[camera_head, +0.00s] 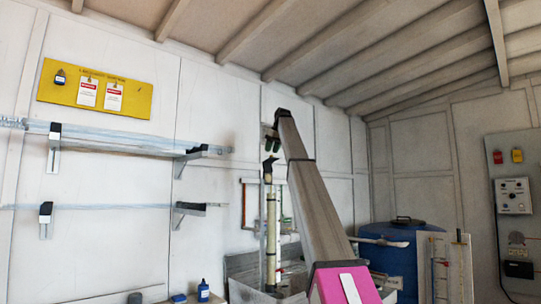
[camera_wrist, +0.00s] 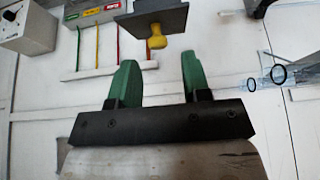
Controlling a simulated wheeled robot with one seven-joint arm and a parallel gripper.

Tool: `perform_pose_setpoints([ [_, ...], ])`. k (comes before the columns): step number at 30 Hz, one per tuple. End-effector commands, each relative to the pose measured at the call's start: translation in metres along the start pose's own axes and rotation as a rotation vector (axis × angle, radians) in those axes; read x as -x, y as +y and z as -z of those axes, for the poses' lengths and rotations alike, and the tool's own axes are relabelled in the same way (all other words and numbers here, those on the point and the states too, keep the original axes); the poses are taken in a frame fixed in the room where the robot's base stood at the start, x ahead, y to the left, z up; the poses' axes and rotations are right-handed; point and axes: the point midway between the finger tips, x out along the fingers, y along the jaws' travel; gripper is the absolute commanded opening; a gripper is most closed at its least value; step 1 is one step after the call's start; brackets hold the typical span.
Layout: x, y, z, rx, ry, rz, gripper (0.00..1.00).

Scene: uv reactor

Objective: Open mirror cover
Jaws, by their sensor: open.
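A dark grey plate (camera_wrist: 172,21) with a yellow knob (camera_wrist: 157,41) on its lower side is at the top middle of the wrist view. It may be the mirror cover; no label shows. My gripper (camera_wrist: 159,62) has two green fingers spread apart with nothing between them. The knob is just beyond the fingertips, roughly in line with the gap, and looks apart from them. In the head view, my gripper (camera_head: 272,143) is small and partly hidden at the far end of my raised arm. I cannot make out the plate there.
A pale upright tube (camera_head: 270,235) stands below my gripper. A blue barrel (camera_head: 392,255) is behind my arm at the right. Wall rails (camera_head: 120,143) run along the left. A grey control box (camera_wrist: 27,28) and coloured strips (camera_wrist: 118,42) are at the upper left of the wrist view.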

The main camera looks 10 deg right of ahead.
Motion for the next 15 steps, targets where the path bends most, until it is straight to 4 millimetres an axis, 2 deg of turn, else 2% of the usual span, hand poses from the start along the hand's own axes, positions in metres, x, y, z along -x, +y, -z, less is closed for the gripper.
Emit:
perform_pose_setpoints([
  [3, 0.025, 0.000, 0.002, 0.000, 0.002, -0.001, 0.44],
  [9, 0.060, 0.001, 0.001, 0.000, 0.001, 0.000, 0.44],
  [15, 0.073, 0.000, 0.000, 0.000, 0.000, 0.001, 0.44],
])
